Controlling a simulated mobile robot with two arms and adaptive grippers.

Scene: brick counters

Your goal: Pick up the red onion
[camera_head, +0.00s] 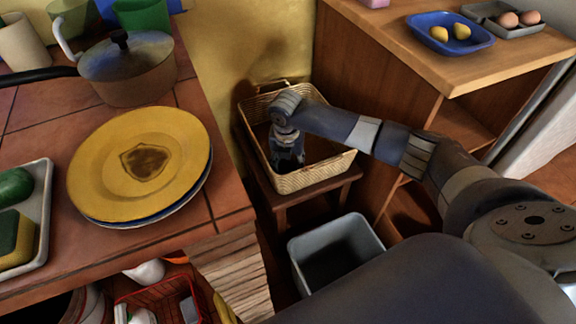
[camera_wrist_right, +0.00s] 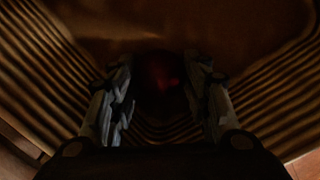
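The red onion shows in the right wrist view as a dark, dim reddish round thing (camera_wrist_right: 160,72), low in the wicker basket (camera_head: 312,180). My right gripper (camera_head: 287,158) points down inside this basket. In the right wrist view its two fingers (camera_wrist_right: 158,80) are apart, one on each side of the onion, with narrow dark gaps that suggest they do not grip it. The onion is hidden behind my right gripper and arm in the head view. My left gripper is not in view.
The basket's ribbed walls stand close around my right gripper. The basket sits on a small wooden stool (camera_head: 285,200) between the tiled counter with the yellow plate (camera_head: 140,163) and the wooden cabinet (camera_head: 365,70). A grey bin (camera_head: 347,228) stands in front.

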